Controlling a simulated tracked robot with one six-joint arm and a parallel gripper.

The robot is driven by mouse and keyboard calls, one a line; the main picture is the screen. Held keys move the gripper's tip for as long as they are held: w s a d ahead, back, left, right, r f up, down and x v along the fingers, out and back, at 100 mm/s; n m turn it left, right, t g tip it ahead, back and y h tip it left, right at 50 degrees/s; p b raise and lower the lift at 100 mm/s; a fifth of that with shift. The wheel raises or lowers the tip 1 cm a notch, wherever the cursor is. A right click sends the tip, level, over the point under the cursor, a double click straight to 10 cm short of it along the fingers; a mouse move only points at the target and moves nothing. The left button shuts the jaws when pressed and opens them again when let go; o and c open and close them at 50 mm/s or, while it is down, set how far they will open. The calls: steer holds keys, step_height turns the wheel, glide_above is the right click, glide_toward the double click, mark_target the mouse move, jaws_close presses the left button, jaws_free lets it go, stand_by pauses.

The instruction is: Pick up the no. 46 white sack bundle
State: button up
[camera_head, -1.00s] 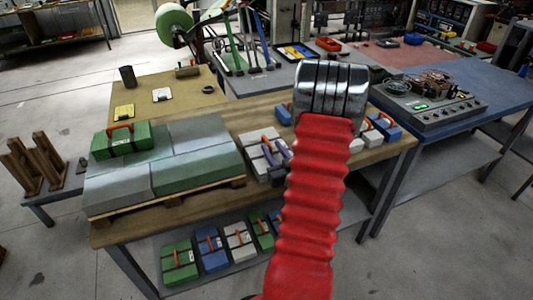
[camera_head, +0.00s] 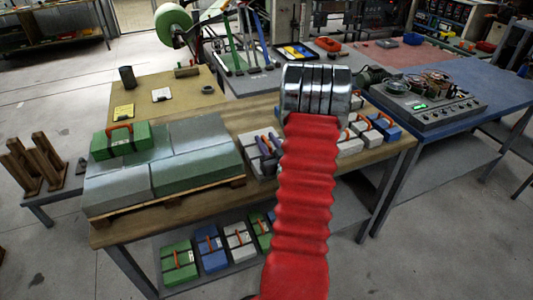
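A white sack bundle (camera_head: 247,143) with dark straps and an orange handle lies on the wooden table, just left of my arm. Other white bundles (camera_head: 349,146) show to the right of my arm. No number can be read on any of them. My gripper (camera_head: 268,146) shows as two purple-grey fingers at the left bundle, with a gap between them. They overlap this bundle in the picture; whether they touch it I cannot tell. My red sleeve and chrome wrist hide the table behind them and part of the gripper.
A green bundle (camera_head: 122,140) lies on grey-green stacked sacks (camera_head: 190,137) on a pallet at left. Blue bundles (camera_head: 386,126) lie at the table's right end. The lower shelf holds green, blue and white bundles (camera_head: 238,241). A control box (camera_head: 428,105) stands on the blue table.

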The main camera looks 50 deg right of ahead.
jaws_close()
stand_by(0.4)
stand_by(1.1)
